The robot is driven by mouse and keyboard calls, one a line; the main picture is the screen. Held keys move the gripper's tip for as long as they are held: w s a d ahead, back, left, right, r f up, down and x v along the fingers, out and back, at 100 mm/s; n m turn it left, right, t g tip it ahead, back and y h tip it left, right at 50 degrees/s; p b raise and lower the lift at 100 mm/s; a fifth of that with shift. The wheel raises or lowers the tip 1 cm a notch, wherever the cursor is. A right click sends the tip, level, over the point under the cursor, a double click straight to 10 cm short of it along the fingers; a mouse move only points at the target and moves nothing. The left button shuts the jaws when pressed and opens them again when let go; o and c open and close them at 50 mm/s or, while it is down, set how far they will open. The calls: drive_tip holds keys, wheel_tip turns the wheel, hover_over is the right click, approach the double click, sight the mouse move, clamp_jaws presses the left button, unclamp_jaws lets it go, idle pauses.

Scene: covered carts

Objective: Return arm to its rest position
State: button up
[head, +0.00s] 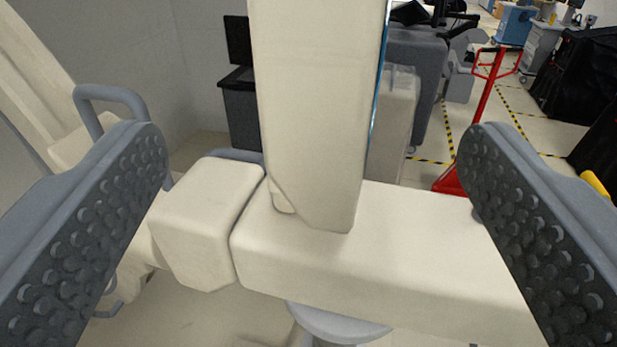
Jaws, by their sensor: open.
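My gripper (312,140) is open wide. Its two dark, studded finger pads stand at the left and right of the view with nothing pinched between them. Behind the gap is a cream covered structure: a tall upright panel (310,90) and a long horizontal block (380,265) with a squarish block (205,220) at its left. I cannot tell how far these are from the fingertips. The rest of my arm is not clearly identifiable.
A grey tubular handle (110,92) and a sloping cream piece (35,80) are at the left. A dark cabinet (242,115) stands by the wall. A red hand truck (487,100) is at the right, near black-covered items (585,75). Taped floor (433,130) shows between them.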

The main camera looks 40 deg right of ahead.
drive_tip(key=shift+v, duration=1.05)
drive_tip(key=shift+w, duration=0.1)
drive_tip(key=s+d+f+n+t+y+b, duration=0.1)
drive_tip(key=s+d+f+n+y+b, duration=0.25)
drive_tip(key=d+b, duration=0.2)
drive_tip(key=s+d+f+n+y+b, duration=0.2)
drive_tip(key=d+n+b, duration=0.2)
drive_tip(key=d, duration=0.3)
drive_tip(key=s+d+f+n+t+y+b, duration=0.1)
drive_tip(key=s+f+y+b, duration=0.6)
drive_tip(key=s+f, duration=0.3)
drive_tip(key=s, duration=0.4)
drive_tip(key=shift+s+d+t, duration=0.25)
drive_tip(key=shift+d+t, duration=0.1)
drive_tip(key=shift+t, duration=0.05)
